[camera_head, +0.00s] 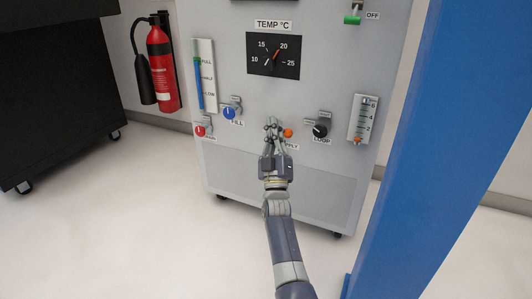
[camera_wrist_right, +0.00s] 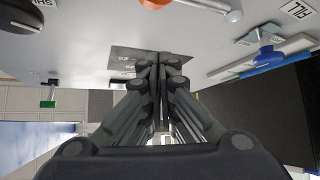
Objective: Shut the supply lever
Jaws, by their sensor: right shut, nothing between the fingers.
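The supply lever (camera_head: 288,132) has an orange hub on the grey cabinet front, beside a label partly hidden by my gripper. In the right wrist view, its orange hub (camera_wrist_right: 154,3) is cut by the top edge, and a metal arm with a ball end (camera_wrist_right: 233,16) reaches to the right. My right gripper (camera_head: 273,126) is in front of the panel, just left of the hub, and hides the lever arm in the head view. Its fingers (camera_wrist_right: 160,62) are closed together with nothing between them. Whether they touch the lever cannot be told. My left gripper is not in view.
A blue fill knob (camera_head: 229,113) and a red knob (camera_head: 200,131) are on the left. A black loop knob (camera_head: 320,130) and a flow gauge (camera_head: 362,119) are on the right. A blue post (camera_head: 450,130) stands at the right. The floor in front is clear.

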